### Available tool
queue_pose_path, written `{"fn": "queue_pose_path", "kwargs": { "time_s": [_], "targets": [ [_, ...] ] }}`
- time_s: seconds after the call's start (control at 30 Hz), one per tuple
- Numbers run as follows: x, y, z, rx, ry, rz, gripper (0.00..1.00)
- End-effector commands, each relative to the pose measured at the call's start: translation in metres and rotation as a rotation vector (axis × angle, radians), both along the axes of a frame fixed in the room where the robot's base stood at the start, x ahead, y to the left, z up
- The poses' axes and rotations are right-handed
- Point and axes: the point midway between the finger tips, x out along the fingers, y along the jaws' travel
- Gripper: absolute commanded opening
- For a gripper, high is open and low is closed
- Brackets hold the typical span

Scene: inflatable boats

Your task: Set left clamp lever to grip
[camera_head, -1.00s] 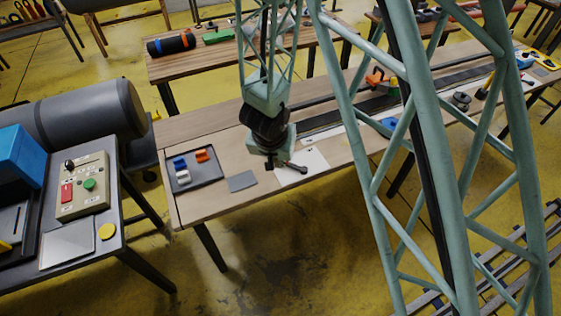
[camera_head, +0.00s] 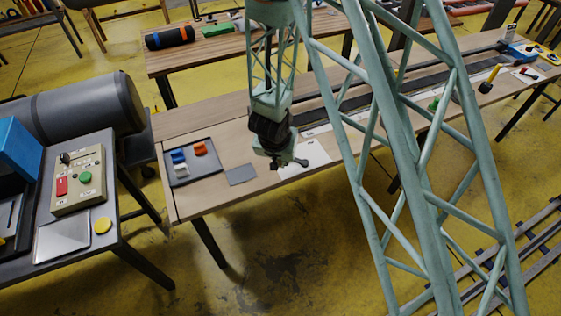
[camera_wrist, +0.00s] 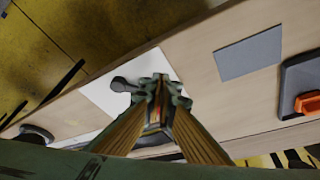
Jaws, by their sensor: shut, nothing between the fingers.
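A dark lever with a rounded knob (camera_head: 301,162) sticks out to the right of my gripper (camera_head: 275,160), above a white sheet (camera_head: 310,155). In the wrist view the lever (camera_wrist: 122,84) points left from just beside my gripper's tips (camera_wrist: 160,88). My gripper is shut and appears empty. I cannot tell whether it touches the lever. The clamp body is mostly hidden by my gripper, so the lever's setting is unclear.
A grey tray (camera_head: 210,172) with blue, white and orange pieces and a grey plate (camera_head: 241,175) lie to the left on the wooden table (camera_head: 225,203). A control box (camera_head: 82,196) stands on the left table. My lattice structure blocks the table's middle.

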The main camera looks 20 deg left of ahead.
Motion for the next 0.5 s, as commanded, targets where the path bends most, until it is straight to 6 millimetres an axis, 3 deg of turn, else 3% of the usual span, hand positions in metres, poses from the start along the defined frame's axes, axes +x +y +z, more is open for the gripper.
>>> {"fn": "queue_pose_path", "kwargs": {
  "time_s": [0.2,0.5],
  "targets": [
    [0.023,0.002,0.004,0.003,-0.003,-0.001,0.0],
    [0.036,0.003,0.003,0.002,-0.002,-0.001,0.0]
  ]
}}
